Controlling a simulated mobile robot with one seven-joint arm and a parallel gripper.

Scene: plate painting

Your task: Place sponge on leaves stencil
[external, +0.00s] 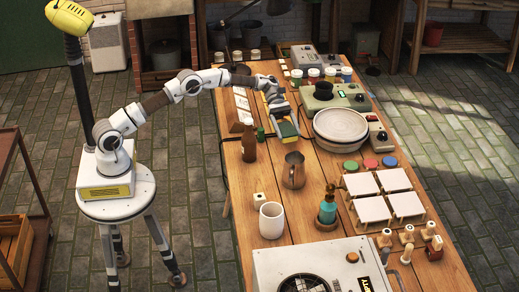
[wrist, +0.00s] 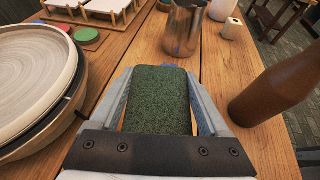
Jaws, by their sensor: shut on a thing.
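My gripper (external: 283,113) is shut on a sponge (external: 288,130) above the left half of the wooden table. In the wrist view the sponge (wrist: 160,100) has a dark green, rough upper face, and one finger of my gripper (wrist: 158,80) presses each side. A yellow edge of the sponge shows in the external view. A pale flat sheet or panel (external: 242,102) lies by the table's left edge, left of my gripper. It may be the leaves stencil, but its pattern is too small to read. No stencil shows in the wrist view.
A metal pitcher (external: 293,170) and a round turntable (external: 341,124) are close by. White tiles on a rack (external: 375,208) stand at right. Paint jars (external: 313,74) line the back.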

